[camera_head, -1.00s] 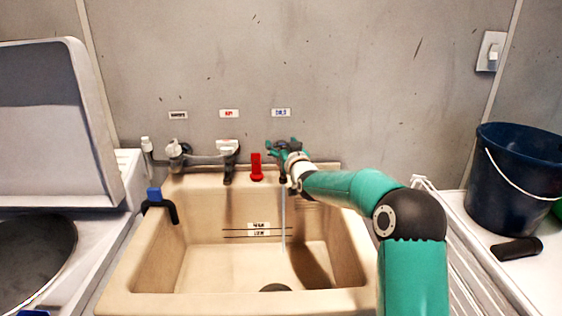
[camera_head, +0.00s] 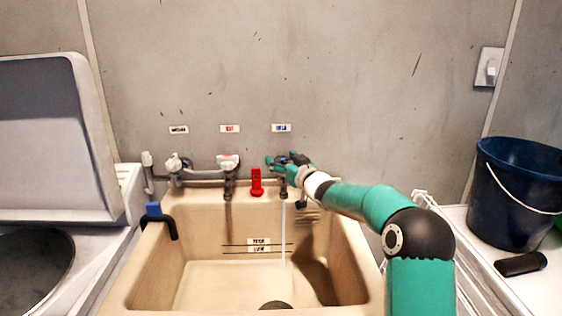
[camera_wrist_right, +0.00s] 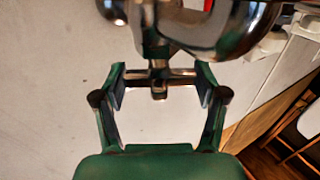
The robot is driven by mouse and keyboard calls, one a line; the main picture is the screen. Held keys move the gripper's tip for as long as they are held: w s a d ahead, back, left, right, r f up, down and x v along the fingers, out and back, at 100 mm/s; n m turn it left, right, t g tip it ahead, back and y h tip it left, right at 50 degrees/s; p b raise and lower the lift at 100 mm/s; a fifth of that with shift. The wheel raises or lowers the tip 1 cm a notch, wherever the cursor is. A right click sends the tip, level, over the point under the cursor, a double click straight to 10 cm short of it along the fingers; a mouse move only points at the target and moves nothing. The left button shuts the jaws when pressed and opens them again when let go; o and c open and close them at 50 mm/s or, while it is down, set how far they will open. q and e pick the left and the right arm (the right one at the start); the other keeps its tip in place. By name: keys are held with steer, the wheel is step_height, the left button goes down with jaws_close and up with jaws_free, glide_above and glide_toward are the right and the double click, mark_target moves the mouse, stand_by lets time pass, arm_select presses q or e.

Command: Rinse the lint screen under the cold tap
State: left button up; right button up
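My right gripper (camera_head: 279,161) is at the rightmost tap, below the blue-lettered label. The right wrist view shows its two green fingers (camera_wrist_right: 160,85) apart, on either side of a metal cross-shaped tap handle (camera_wrist_right: 158,72). I cannot tell whether a finger touches the handle. A thin stream of water (camera_head: 284,235) runs from this tap's spout (camera_head: 284,190) into the beige sink (camera_head: 150,262). I cannot make out the lint screen in either view. My left gripper is not in view.
A red lever (camera_head: 256,182) stands between the right tap and the middle tap (camera_head: 228,165). A blue-ended black hook-like piece (camera_head: 160,215) sits on the sink's left rim. A dark blue bucket (camera_head: 512,205) and a small black object (camera_head: 521,264) are at the right.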

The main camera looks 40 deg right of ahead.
steer(key=shift+o, duration=1.3)
steer(key=shift+f, duration=0.1)
steer(key=shift+s, duration=0.15)
steer(key=v, duration=1.1)
steer(key=shift+s+a, duration=0.15)
steer(key=shift+s, duration=0.25)
